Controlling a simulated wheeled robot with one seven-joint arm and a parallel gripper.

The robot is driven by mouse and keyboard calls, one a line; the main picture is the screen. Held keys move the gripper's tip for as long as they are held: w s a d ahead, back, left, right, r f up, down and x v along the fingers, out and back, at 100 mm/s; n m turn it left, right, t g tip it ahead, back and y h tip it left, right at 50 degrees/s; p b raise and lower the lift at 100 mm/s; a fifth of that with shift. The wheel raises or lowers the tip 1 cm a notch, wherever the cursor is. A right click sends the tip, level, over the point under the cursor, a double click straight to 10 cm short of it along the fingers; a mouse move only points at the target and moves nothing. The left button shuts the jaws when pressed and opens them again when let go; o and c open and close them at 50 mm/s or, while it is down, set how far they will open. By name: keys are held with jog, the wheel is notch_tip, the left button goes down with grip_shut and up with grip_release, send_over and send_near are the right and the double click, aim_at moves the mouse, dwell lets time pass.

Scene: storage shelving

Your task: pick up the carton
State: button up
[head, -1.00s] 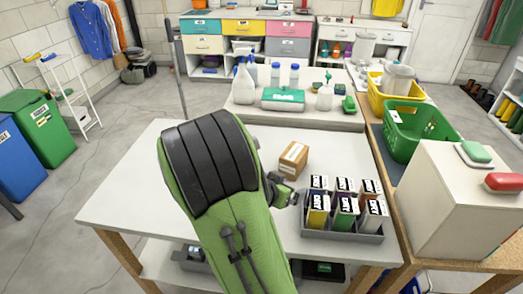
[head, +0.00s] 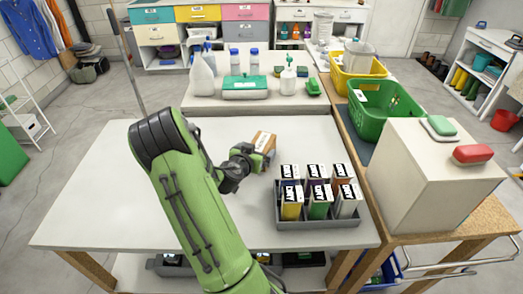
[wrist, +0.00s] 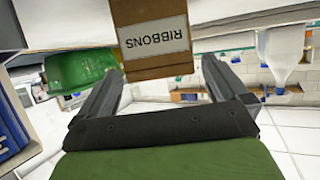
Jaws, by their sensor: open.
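The carton (head: 263,142) is a small brown box on the white table, partly hidden behind my gripper in the head view. In the wrist view the carton (wrist: 152,38) appears upside down with a white label reading "RIBBONS". My gripper (head: 262,160) is beside the carton's near side. In the wrist view my gripper (wrist: 158,80) is open, with one finger to each side of the carton's lower picture edge. The fingers are not closed on it, and I cannot tell whether they touch it.
A grey tray (head: 318,222) with several upright boxes stands right of my gripper. A green basket (head: 385,110) and a large beige box (head: 430,180) stand farther right. Bottles and a green-lidded box (head: 245,87) are at the back. The table's left part is clear.

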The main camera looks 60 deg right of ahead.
aim_at(260, 146)
jog(key=x, duration=0.5)
jog(key=shift+w+d, duration=0.1)
jog(key=shift+d, duration=0.05)
jog(key=c, duration=1.1)
jog(key=shift+r, duration=0.1)
jog(key=shift+r+p, duration=0.3)
jog(key=shift+r, duration=0.05)
jog(key=r, duration=0.1)
jog(key=a+r, duration=0.1)
jog(key=shift+r, duration=0.3)
jog(key=a+b, duration=0.2)
jog(key=a, duration=0.3)
jog(key=a+b, duration=0.2)
jog(key=a, duration=0.3)
jog(key=s+a+f+b, duration=0.1)
jog(key=a+b, duration=0.1)
jog(key=a, duration=0.3)
jog(key=shift+a+b, duration=0.1)
jog(key=shift+b, duration=0.3)
jog(key=shift+b+v, duration=1.1)
jog(key=shift+b, duration=0.35)
